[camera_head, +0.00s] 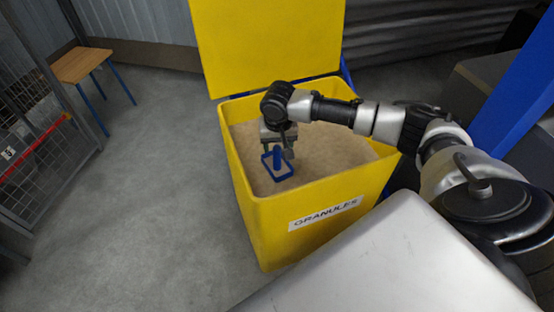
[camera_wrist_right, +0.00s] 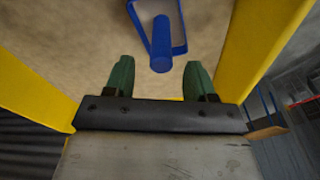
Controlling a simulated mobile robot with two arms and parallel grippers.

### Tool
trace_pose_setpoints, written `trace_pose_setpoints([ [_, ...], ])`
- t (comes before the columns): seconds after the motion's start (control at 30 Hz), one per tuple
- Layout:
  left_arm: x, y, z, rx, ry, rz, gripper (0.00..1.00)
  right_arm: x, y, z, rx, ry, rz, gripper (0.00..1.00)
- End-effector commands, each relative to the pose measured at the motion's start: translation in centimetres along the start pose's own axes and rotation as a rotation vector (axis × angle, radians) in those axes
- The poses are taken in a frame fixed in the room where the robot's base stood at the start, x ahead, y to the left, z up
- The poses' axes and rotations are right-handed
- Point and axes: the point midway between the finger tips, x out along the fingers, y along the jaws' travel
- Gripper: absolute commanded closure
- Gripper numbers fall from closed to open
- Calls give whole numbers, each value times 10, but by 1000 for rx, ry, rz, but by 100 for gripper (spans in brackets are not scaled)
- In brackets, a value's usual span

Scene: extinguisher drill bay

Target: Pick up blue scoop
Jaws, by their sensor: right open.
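The blue scoop (camera_head: 277,168) lies on the tan granules inside the yellow bin, toward the bin's left side. My right gripper (camera_head: 280,150) is above it, inside the bin's opening, pointing down and partly hiding it. In the right wrist view the scoop's round handle (camera_wrist_right: 162,45) points toward my gripper. The green fingertips of my right gripper (camera_wrist_right: 161,80) are apart, with nothing between them. The handle end appears just beyond the fingertips, in line with the gap. The far part of the scoop is cut off by the picture's edge. My left gripper is not in view.
The yellow bin (camera_head: 315,238), labelled GRANULES, has its lid (camera_head: 268,45) raised at the back. Its walls surround my right gripper. A wooden-topped stool (camera_head: 82,64) and a mesh cage (camera_head: 35,130) stand at the left. The grey floor between them and the bin is clear.

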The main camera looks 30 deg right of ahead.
Motion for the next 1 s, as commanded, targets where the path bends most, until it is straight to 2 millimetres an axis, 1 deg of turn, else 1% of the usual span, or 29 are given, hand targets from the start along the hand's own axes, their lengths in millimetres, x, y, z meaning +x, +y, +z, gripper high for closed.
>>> trace_pose_setpoints([
  [0.03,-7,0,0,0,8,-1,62,8,-1,0,0,0,0,45],
  [0.13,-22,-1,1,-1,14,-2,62,18,-2,0,0,0,0,45],
  [0.23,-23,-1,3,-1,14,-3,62,31,-2,0,0,0,-1,45],
  [0.33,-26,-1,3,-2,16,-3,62,35,-1,0,-1,1,0,45],
  [0.57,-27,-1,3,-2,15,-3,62,35,-1,0,-1,1,-1,45],
  [0.9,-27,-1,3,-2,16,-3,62,35,-1,0,-1,1,-1,97],
  [0.93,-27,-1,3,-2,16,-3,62,35,-1,0,-1,1,-1,100],
  [1.0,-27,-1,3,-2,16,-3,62,35,-1,0,0,1,-1,100],
])
